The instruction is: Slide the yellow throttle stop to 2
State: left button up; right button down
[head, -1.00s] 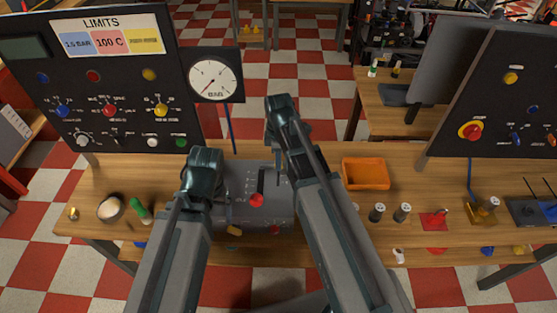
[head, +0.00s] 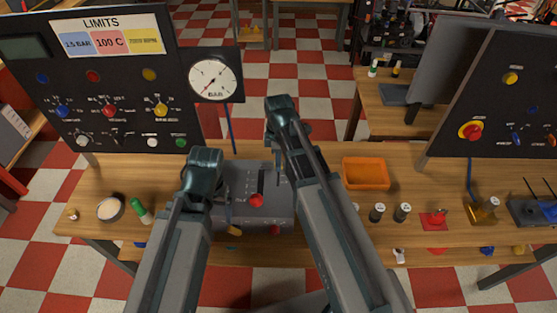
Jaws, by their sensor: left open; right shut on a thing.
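The grey throttle box (head: 232,180) sits on the wooden bench in the middle, with a dark slot and small markings on its top. A red knob (head: 256,200) is at the near end of the slot. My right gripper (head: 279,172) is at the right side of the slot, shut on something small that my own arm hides. I cannot make out the yellow throttle stop there. My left gripper (head: 222,198) is open over the left part of the box, mostly hidden by its arm. A small yellow-orange piece (head: 234,230) shows at the box's front left.
A LIMITS panel (head: 120,100) and a pressure gauge (head: 213,79) stand behind the box. An orange tray (head: 366,173) and dark-capped jars (head: 377,212) are to the right. A white-topped bowl (head: 110,208) and a green bottle (head: 141,213) are to the left.

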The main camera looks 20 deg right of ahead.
aim_at(278, 184)
jog(key=s, duration=0.2)
jog(key=s+a, duration=0.1)
jog(key=s, duration=0.3)
jog(key=shift+s+a, duration=0.1)
jog(key=shift+a, duration=0.25)
jog(key=c, duration=0.7)
grip_release()
jog(key=shift+r, duration=0.1)
jog(key=shift+r+p, duration=0.5)
jog(key=shift+p, duration=0.1)
notch_tip(278, 184, up, 13)
jog(key=p, duration=1.2)
jog(key=shift+f+p, duration=0.2)
jog(key=shift+p, duration=0.1)
